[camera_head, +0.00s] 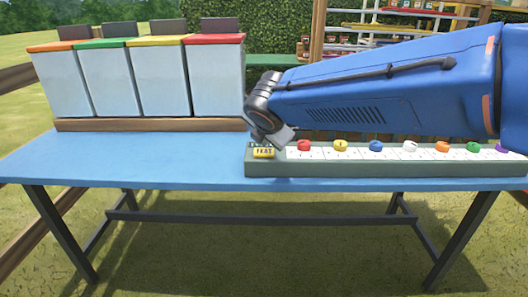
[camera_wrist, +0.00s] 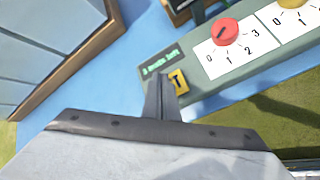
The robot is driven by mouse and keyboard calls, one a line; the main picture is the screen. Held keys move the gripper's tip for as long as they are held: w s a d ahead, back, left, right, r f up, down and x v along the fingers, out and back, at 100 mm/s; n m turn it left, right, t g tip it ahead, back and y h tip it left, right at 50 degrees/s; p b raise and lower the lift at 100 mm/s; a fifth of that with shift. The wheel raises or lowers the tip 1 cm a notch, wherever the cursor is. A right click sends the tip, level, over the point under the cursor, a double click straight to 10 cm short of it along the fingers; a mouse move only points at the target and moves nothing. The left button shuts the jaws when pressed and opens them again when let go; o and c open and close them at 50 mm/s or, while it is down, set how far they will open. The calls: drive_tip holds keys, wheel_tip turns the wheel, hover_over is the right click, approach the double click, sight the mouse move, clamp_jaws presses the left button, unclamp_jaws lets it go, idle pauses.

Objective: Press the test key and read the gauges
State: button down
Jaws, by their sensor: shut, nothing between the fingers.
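The yellow test key (camera_head: 264,153) sits at the left end of a long grey-green panel (camera_head: 380,170) on the blue table. The key also shows in the wrist view (camera_wrist: 179,82), its lettering partly hidden by my fingers. My gripper (camera_head: 277,143) is shut and empty, just above and beside the key. In the wrist view its fingertips (camera_wrist: 160,82) overlap the key's left edge; I cannot tell whether they touch it. A small dark display (camera_wrist: 161,62) next to the key has green text, seemingly "3 tests left". No gauge needle or reading is clear.
A row of coloured knobs runs along the panel, including a red knob (camera_head: 304,146) on a numbered card. Several pale boxes with coloured lids (camera_head: 215,80) stand on a wooden base at the back left. The table's (camera_head: 130,165) front left is clear. Shelves (camera_head: 400,20) stand behind.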

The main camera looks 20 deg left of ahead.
sight(264, 153)
drive_tip(key=shift+f, duration=0.1)
drive_tip(key=shift+f, duration=0.35)
drive_tip(key=shift+f, duration=0.45)
idle(0.9)
idle(0.4)
drive_tip(key=shift+r, duration=0.9)
drive_tip(key=shift+r, duration=0.1)
drive_tip(key=shift+r, duration=2.4)
